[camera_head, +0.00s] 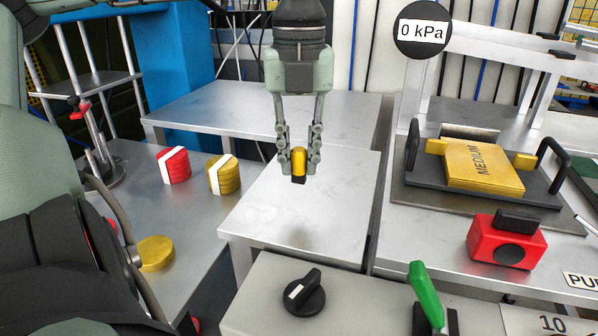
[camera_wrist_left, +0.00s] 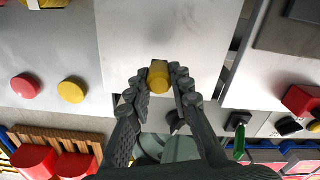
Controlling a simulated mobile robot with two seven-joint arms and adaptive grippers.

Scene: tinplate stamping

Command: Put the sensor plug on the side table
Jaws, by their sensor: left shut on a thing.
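The sensor plug (camera_head: 299,162) is small, yellow and rounded on top, with a black lower end. My left gripper (camera_head: 300,154) points down and is shut on it. In the left wrist view the yellow plug (camera_wrist_left: 157,82) sits between the fingertips (camera_wrist_left: 160,80). Below it is a bare, pale metal table (camera_head: 330,222), which I take as the side table; its top also shows in the left wrist view (camera_wrist_left: 135,30). The plug appears to be above this top; whether its black end touches the surface I cannot tell. My right gripper is not in view.
Red (camera_head: 173,166) and yellow (camera_head: 224,175) round stacks stand on the left bench. A black tray (camera_head: 480,188) with a yellow "MEDIUM" block (camera_head: 480,165) and a red box (camera_head: 506,242) are at right. A black knob (camera_head: 304,294) and green lever (camera_head: 426,295) stand in front. The metal top is otherwise clear.

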